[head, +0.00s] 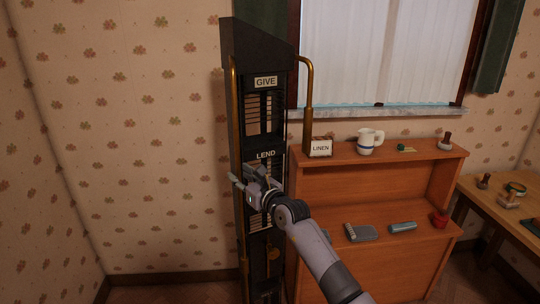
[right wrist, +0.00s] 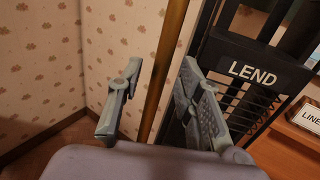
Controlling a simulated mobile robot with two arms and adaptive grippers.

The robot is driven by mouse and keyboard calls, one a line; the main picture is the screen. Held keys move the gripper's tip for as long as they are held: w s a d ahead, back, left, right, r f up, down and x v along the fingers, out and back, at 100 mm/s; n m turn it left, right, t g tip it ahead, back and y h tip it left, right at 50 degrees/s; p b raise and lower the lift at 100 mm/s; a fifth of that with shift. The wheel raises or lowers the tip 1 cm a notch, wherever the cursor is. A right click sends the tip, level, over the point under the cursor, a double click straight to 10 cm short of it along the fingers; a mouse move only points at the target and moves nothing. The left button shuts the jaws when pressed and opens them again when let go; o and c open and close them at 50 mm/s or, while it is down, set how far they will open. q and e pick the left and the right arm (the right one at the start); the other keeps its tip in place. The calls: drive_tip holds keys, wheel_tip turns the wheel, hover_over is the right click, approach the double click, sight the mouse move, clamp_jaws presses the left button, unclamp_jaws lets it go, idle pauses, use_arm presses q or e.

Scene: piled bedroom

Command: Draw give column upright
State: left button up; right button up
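A tall dark column (head: 240,46) with GIVE and LEND labels stands against the wall beside the window. I cannot tell whether it is tilted. A brass rail (head: 236,120) runs along its left side, and a shorter brass handle (head: 309,90) is on its right. My right gripper (head: 243,174) is at the column's left edge, at about LEND height. In the right wrist view its fingers (right wrist: 160,70) are open, with the brass rail (right wrist: 168,50) showing in the gap between them. Contact with the rail cannot be told. My left gripper is out of view.
A wooden shelf unit (head: 436,152) stands close on the column's right, with a LINEN box (head: 320,147), a white mug (head: 369,141) and small items. A side table (head: 485,205) is at the far right. Left of the column is bare papered wall (head: 130,130).

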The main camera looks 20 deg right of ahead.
drive_tip(key=shift+p+v, duration=1.15)
drive_tip(key=shift+v, duration=0.6)
drive_tip(key=shift+p+v, duration=0.5)
drive_tip(key=shift+v, duration=0.6)
